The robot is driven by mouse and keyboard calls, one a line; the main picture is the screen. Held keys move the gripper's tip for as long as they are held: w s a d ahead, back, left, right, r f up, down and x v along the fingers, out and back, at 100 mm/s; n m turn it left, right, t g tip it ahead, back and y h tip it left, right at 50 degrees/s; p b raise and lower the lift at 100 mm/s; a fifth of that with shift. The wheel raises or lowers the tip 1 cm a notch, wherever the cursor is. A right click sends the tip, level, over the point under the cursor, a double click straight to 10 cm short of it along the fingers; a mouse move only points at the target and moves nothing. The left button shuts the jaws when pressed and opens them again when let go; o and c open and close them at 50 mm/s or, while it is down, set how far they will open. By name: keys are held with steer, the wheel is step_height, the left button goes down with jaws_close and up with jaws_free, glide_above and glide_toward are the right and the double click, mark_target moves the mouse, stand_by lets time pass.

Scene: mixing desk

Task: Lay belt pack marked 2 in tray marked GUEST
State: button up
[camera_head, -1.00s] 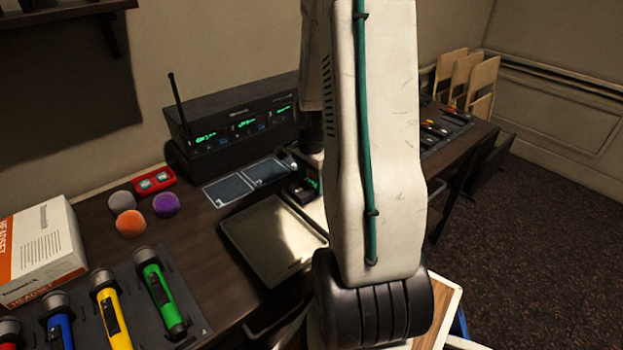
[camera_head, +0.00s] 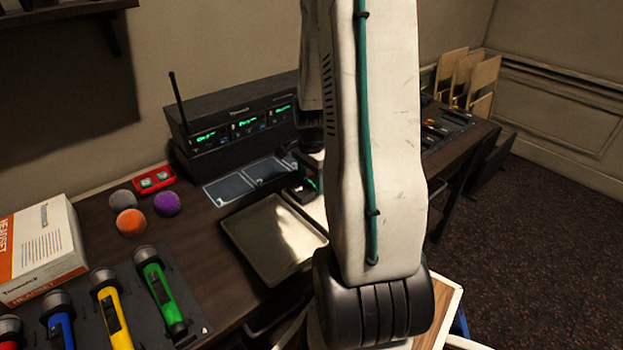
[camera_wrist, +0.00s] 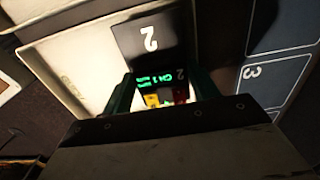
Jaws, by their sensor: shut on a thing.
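My gripper (camera_wrist: 162,92) is shut on a dark belt pack (camera_wrist: 148,40), with a green finger on each side. The pack bears a white 2 and a lit green display in the wrist view. In the head view the gripper and pack (camera_head: 311,184) are partly hidden by my arm, near the numbered mat and right of a metallic tray (camera_head: 262,238). This tray is empty where it shows, and I cannot read a name on it. In the wrist view a pale surface (camera_wrist: 75,60) lies behind the pack; faint lettering on it is unreadable.
A numbered mat (camera_head: 229,188) lies before the black receiver rack (camera_head: 235,135); its 3 shows in the wrist view (camera_wrist: 262,85). Foam balls (camera_head: 130,222), a red case (camera_head: 154,180), microphones (camera_head: 160,290) and a headset box (camera_head: 42,245) fill the left side.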

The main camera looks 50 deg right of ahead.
steer(key=shift+f, duration=0.6)
stand_by(0.6)
steer(key=o, duration=1.5)
steer(key=shift+c, duration=0.2)
steer(key=shift+r, duration=3.5)
